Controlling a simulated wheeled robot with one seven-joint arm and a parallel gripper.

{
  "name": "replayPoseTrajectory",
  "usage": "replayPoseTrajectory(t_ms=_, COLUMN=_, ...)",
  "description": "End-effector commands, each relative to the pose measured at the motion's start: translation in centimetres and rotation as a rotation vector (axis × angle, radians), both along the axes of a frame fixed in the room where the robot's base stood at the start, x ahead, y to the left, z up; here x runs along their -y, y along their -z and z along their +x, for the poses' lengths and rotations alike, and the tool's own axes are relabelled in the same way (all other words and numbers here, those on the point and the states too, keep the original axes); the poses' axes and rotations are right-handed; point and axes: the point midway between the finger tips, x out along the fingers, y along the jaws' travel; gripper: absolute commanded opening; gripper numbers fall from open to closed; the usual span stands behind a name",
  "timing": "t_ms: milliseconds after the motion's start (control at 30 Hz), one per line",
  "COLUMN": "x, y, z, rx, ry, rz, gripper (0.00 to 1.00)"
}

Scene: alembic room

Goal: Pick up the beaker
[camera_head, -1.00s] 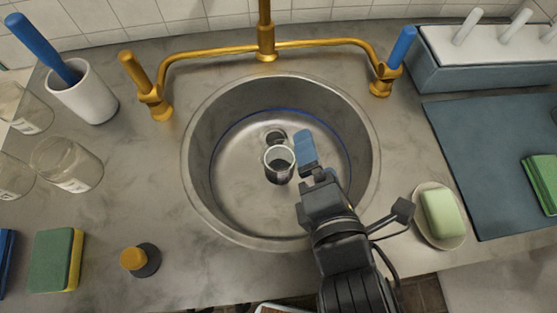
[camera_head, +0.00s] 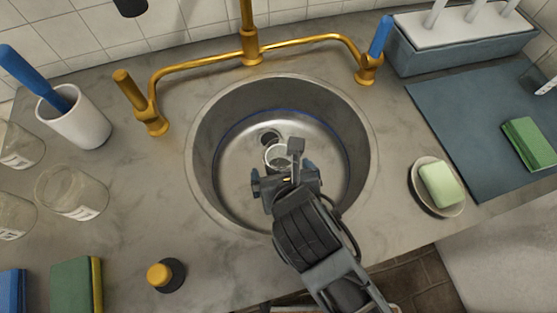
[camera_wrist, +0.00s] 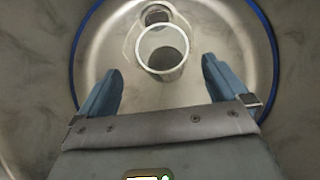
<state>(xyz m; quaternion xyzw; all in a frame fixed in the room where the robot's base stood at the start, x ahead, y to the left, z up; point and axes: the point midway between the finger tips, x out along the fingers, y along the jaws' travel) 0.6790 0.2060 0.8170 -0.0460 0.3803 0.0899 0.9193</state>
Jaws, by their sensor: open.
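The beaker (camera_head: 277,154) is a small clear glass vessel standing upright in the round steel sink (camera_head: 204,130), near the drain. My gripper (camera_head: 285,180) covers part of it in the head view. In the wrist view the beaker (camera_wrist: 162,52) shows whole, with its open rim towards the camera. My gripper (camera_wrist: 158,85) is open, with its two blue fingers spread wide to the left and right. The beaker lies ahead of the fingertips, roughly centred in the gap. Nothing is between the fingers.
A brass faucet (camera_head: 249,44) spans the sink's back edge. Glass jars (camera_head: 72,190) and a white cup (camera_head: 75,122) stand at left. A soap dish (camera_head: 452,207) sits at right, and a black-and-yellow knob (camera_head: 165,275) stands in front of the sink.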

Motion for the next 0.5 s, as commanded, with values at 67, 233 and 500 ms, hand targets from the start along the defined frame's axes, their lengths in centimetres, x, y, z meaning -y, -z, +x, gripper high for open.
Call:
replayPoseTrajectory(t_ms=67, x=0.1, y=0.5, z=0.9, rx=-0.001, ry=0.004, rz=-0.001, gripper=1.0)
replayPoseTrajectory(t_ms=233, x=0.0, y=2.2, z=2.8, rx=-0.001, ry=0.002, rz=-0.001, gripper=1.0)
replayPoseTrajectory(t_ms=500, x=-0.2, y=3.0, z=3.7, rx=0.001, ry=0.001, rz=0.002, gripper=1.0)
